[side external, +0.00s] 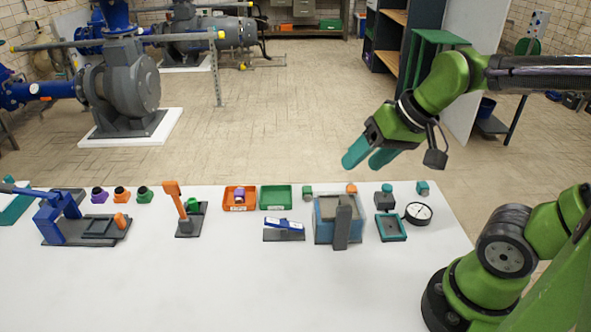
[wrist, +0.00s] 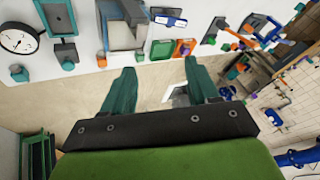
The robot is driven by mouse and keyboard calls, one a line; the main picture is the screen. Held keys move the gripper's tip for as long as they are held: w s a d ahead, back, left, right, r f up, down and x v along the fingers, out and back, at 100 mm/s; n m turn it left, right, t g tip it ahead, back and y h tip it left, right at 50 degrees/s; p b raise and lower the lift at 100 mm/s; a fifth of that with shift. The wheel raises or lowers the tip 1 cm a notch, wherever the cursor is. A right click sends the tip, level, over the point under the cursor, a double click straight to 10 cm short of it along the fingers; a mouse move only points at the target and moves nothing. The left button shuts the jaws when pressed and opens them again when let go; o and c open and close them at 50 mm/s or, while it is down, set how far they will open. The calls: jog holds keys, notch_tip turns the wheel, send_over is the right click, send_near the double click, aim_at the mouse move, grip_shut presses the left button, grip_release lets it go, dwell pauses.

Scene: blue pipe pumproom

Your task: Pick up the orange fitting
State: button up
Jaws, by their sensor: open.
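An orange fitting (side external: 122,194) with a dark opening stands at the back left of the white table in the side view, between a purple fitting (side external: 99,194) and a green fitting (side external: 144,193). In the wrist view the small fittings are too small to tell apart surely. My gripper (side external: 369,157) is open and empty, high above the table's back edge, far to the right of the orange fitting. Its two teal fingers stand apart in the wrist view (wrist: 160,68), with bare floor and the table edge beyond them.
Near the fittings are a blue lever press (side external: 60,218) and an upright orange lever (side external: 175,200). Orange (side external: 239,207) and green bins (side external: 276,205), a grey-blue box (side external: 325,232) and a round gauge (side external: 418,213) stand further right. The table's front is clear.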

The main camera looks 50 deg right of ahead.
jog(key=w+d+f+m+g, duration=0.2)
jog(key=w+d+f+g, duration=0.1)
jog(key=w+d, duration=0.35)
jog(key=m+g+h, duration=0.2)
jog(key=g, duration=0.1)
send_over(352, 188)
jog(key=f, duration=1.4)
jog(key=shift+s+d, duration=0.25)
jog(key=shift+w+a+f, duration=0.1)
jog(key=shift+a+f, duration=0.05)
jog(key=shift+f, duration=1.25)
jog(key=shift+w+a+f, duration=0.1)
jog(key=shift+f, duration=1.25)
jog(key=shift+c, duration=0.4)
grip_shut()
